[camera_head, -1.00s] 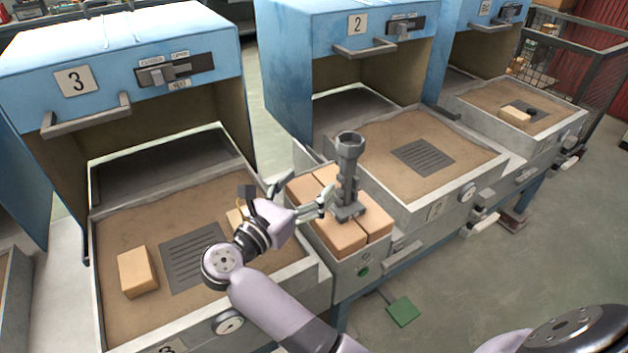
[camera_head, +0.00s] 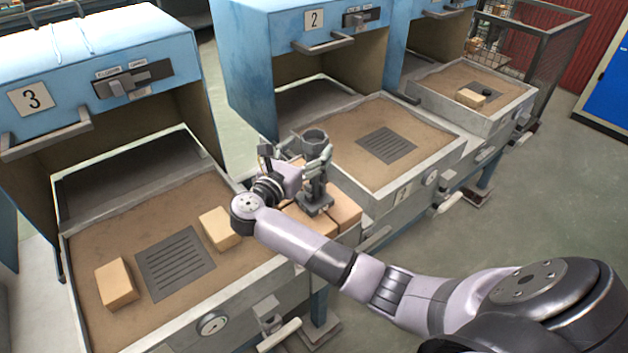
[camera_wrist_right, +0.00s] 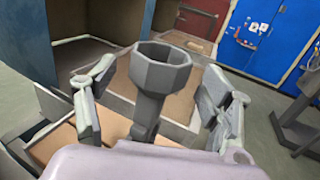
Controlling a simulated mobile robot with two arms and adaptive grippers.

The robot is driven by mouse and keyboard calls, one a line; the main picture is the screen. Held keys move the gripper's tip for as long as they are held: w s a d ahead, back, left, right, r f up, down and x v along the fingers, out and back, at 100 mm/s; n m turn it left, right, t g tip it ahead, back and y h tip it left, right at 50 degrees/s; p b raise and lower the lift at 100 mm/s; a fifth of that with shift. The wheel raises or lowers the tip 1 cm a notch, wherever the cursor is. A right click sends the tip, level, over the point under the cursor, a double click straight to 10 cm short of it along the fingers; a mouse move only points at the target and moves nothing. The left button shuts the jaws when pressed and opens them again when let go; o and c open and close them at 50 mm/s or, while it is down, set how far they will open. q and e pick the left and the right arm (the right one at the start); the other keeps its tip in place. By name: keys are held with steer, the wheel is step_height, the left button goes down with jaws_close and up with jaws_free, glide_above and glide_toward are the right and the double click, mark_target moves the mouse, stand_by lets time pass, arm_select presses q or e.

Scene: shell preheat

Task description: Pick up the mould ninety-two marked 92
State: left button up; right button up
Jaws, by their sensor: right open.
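A grey metal mould with a faceted cup on top (camera_head: 314,138), a stem and a flat foot stands upright on tan blocks between bays 3 and 2. No 92 mark is legible on it. My right gripper (camera_head: 308,163) is open at the mould, at stem and cup height. In the right wrist view, the mould (camera_wrist_right: 158,80) stands between the spread fingers of my right gripper (camera_wrist_right: 160,92), with a gap visible on each side. The lower stem and foot are partly hidden there. My left gripper is not in view.
The tan blocks (camera_head: 345,207) under the mould sit between the sand tray of bay 3 (camera_head: 110,235) and that of bay 2 (camera_head: 420,140). Two loose blocks lie in bay 3's tray. Blue hoods with handles rise behind.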

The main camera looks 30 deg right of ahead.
steer(key=x, duration=0.3)
steer(key=shift+w+d+r+p, duration=0.15)
steer(key=shift+d+p, duration=0.15)
steer(key=shift+p, duration=0.1)
jaws_close()
stand_by(0.6)
steer(key=shift+r, duration=0.1)
